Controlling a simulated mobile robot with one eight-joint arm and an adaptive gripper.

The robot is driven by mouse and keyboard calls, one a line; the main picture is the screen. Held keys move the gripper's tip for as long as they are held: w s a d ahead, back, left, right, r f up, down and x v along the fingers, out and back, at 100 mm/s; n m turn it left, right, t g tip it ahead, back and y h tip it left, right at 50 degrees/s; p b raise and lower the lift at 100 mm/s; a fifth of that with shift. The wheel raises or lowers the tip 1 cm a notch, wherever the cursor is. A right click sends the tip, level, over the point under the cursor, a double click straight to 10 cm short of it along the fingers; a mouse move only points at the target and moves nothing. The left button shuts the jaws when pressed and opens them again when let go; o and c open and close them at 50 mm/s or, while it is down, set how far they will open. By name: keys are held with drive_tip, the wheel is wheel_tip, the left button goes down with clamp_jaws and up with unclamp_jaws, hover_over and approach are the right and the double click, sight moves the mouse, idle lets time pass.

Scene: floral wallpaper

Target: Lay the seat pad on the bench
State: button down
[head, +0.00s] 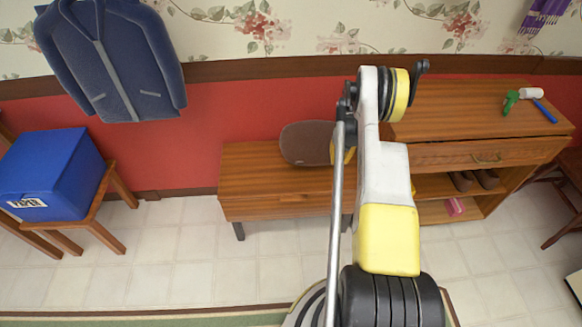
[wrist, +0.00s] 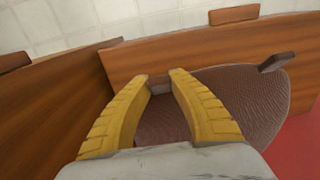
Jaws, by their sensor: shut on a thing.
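The brown seat pad (head: 303,143) shows at the back edge of the wooden bench (head: 265,190) in the head view, overlapping the red wall behind. My arm hides its right part. In the wrist view the pad (wrist: 255,95) has a ribbed face and small tabs on its edge. My gripper (wrist: 164,78) is shut on the pad, with a tab between its yellow fingertips. The bench (wrist: 150,60) lies beyond the pad there. I cannot tell whether the pad touches the bench. The fingers are mostly hidden in the head view.
A wooden cabinet (head: 450,107) adjoins the bench on the right, with a green-and-blue item (head: 527,99) on top and shoes (head: 473,180) inside. A blue box (head: 50,172) sits on a stool at left. A blue jacket (head: 112,60) hangs above. The bench's left half is bare.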

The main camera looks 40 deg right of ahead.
drive_tip(key=shift+a+f, duration=0.1)
drive_tip(key=shift+f, duration=0.35)
drive_tip(key=b, duration=0.4)
hover_over(310, 188)
drive_tip(key=f, duration=0.6)
drive_tip(key=shift+d+f, duration=0.25)
wheel_tip(310, 188, down, 4)
drive_tip(key=b, duration=0.2)
drive_tip(key=shift+f+b, duration=0.1)
drive_tip(key=shift+b, duration=0.25)
drive_tip(key=c, duration=1.2)
unclamp_jaws()
drive_tip(key=shift+c, duration=0.2)
drive_tip(key=shift+r, duration=0.2)
